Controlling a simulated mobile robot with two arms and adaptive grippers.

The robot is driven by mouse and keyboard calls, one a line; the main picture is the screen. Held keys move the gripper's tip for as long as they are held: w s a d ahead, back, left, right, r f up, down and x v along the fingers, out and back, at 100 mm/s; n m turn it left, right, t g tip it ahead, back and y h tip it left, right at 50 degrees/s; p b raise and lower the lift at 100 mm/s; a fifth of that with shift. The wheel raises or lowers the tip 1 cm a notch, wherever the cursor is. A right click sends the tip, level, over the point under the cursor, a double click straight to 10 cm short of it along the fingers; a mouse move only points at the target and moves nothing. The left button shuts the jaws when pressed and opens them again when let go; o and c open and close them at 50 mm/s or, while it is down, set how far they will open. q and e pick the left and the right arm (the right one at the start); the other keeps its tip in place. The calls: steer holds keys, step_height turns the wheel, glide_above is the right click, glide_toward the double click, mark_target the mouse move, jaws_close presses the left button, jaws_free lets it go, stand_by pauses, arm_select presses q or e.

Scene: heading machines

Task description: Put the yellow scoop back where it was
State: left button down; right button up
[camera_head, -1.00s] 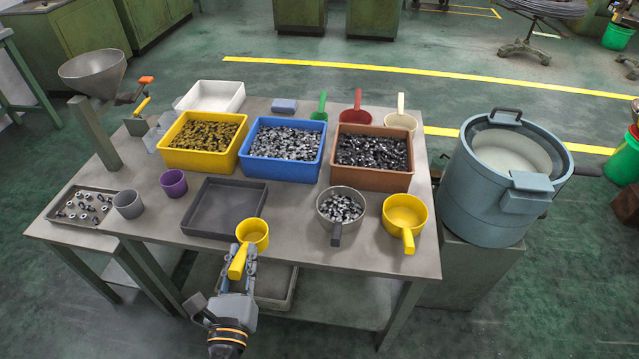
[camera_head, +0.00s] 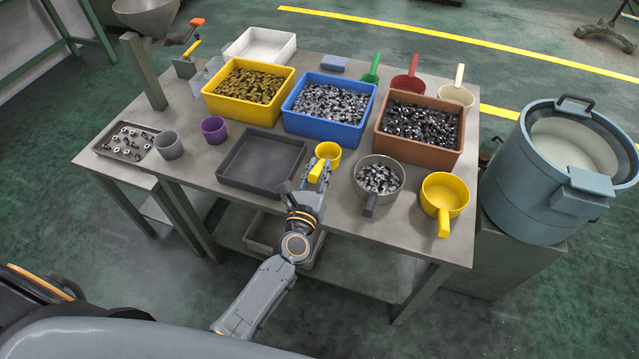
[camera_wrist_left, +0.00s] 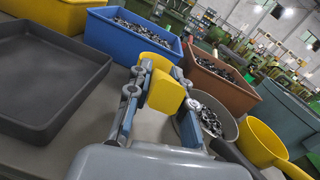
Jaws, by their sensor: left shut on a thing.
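A small yellow scoop (camera_head: 327,152) is in my left gripper (camera_head: 313,184), which is shut on its handle. The scoop is at the table's front part, between the empty dark tray (camera_head: 262,160) and a grey scoop full of metal parts (camera_head: 378,177). I cannot tell whether it touches the tabletop. In the left wrist view the yellow handle (camera_wrist_left: 166,92) sits between the fingers, and the bowl is partly hidden behind it. A larger yellow scoop (camera_head: 444,192) stands at the front right, handle towards me. My right gripper is not in view.
Yellow (camera_head: 249,92), blue (camera_head: 327,107) and brown (camera_head: 420,127) bins of metal parts stand behind. Green (camera_head: 370,78), red (camera_head: 407,85) and cream (camera_head: 456,95) scoops lie at the back. Purple (camera_head: 214,130) and grey (camera_head: 168,146) cups stand left.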

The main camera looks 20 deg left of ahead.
arm_select(q)
steer(key=shift+w+a+f+b, duration=0.2)
steer(key=shift+w+f+b, duration=0.3)
steer(key=shift+w+f, duration=0.35)
step_height(320, 180, down, 4)
steer(key=b, duration=0.3)
steer(key=shift+w+a+r, duration=0.1)
steer(key=shift+w, duration=0.05)
steer(key=shift+r, duration=0.1)
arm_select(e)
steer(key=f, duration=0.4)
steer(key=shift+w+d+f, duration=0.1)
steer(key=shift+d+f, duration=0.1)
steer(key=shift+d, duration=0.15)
arm_select(q)
steer(key=c, duration=1.2)
jaws_free()
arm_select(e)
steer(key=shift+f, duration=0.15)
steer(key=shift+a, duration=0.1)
